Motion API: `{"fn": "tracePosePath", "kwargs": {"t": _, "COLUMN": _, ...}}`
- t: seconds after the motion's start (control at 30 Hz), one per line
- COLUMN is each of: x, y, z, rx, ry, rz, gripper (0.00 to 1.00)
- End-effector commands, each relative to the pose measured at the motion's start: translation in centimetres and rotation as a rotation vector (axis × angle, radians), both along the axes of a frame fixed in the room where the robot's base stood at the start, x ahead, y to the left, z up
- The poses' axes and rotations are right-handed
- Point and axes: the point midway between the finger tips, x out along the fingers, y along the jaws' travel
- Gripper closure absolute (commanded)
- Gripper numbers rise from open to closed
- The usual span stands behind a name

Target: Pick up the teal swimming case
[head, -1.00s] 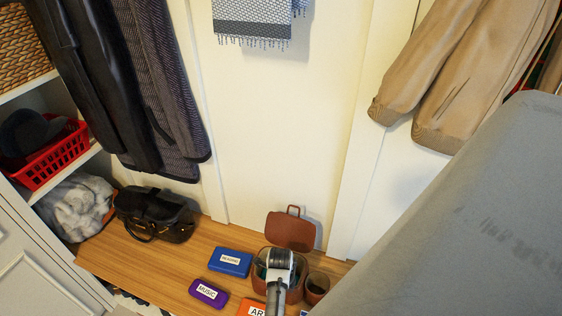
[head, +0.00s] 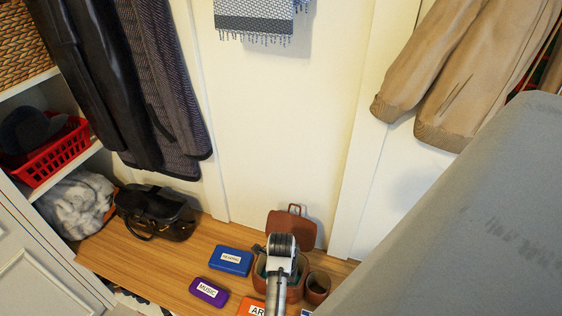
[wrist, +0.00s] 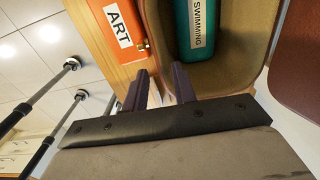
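The teal swimming case (wrist: 196,32) lies inside an open brown box (wrist: 245,60), its white SWIMMING label facing the wrist camera. In the head view only a sliver of teal shows in the box (head: 304,274), beside my wrist. My gripper (wrist: 160,80) is open and empty. The fingertips are hidden in the head view.
An orange ART case (head: 250,307) lies left of the box on the wooden bench (head: 178,265). A blue READING case (head: 230,261) and purple MUSIC case (head: 210,291) lie further left. A brown cup (head: 317,288) stands right. The brown lid (head: 300,222) rises behind. A black bag (head: 155,212) sits far left.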

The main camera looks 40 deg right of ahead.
Motion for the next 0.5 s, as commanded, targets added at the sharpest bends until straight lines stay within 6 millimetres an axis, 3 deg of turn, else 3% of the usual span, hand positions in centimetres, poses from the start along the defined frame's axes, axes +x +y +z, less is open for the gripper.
{"fn": "tracePosePath", "kwargs": {"t": 0.2, "x": 0.1, "y": 0.0, "z": 4.1, "rx": -0.002, "ry": -0.002, "rz": 0.002, "gripper": 0.73}}
{"fn": "tracePosePath", "kwargs": {"t": 0.5, "x": 0.0, "y": 0.0, "z": 5.7, "rx": 0.001, "ry": 0.000, "rz": 0.000, "gripper": 0.73}}
